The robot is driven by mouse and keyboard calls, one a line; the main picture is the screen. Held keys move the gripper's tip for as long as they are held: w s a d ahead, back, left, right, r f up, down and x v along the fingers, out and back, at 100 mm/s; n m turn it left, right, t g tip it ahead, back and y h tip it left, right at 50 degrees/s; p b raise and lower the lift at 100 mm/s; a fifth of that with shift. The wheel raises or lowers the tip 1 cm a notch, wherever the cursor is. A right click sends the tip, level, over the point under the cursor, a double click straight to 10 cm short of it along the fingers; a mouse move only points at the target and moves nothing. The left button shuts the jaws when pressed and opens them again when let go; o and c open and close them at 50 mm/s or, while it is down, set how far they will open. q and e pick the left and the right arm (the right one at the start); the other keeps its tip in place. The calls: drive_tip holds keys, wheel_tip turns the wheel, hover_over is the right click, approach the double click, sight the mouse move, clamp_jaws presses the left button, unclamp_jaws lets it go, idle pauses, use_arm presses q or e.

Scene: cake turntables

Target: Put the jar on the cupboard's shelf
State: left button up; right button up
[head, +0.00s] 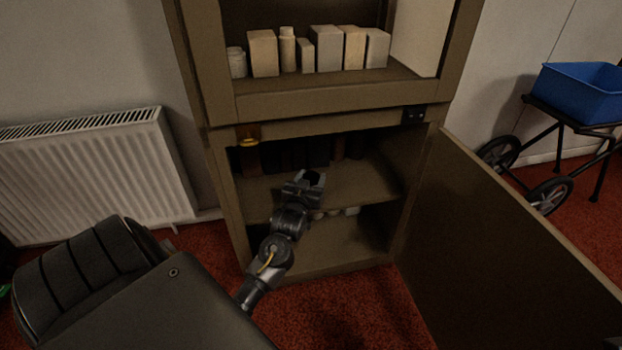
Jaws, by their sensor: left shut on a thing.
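The cupboard (224,180) stands in the middle of the head view with its lower compartment open. My left gripper (308,180) reaches into this compartment, in front of its middle shelf (365,185). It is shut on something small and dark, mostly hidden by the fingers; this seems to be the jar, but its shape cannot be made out. I cannot tell whether it touches the shelf. Several dark items (290,155) stand in shadow at the back of that shelf. My right gripper is not in view.
The cupboard door (490,240) is swung open to the right. The upper shelf holds several pale blocks (326,48) and a white container (237,62). Pale round items (335,212) show below the middle shelf. A radiator (90,180) is left; a blue crate (585,92) on a cart is right.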

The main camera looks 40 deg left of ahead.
use_arm(q)
drive_tip(key=shift+f, duration=0.1)
drive_tip(key=shift+f, duration=0.15)
drive_tip(key=o, duration=1)
drive_tip(key=shift+o, duration=0.2)
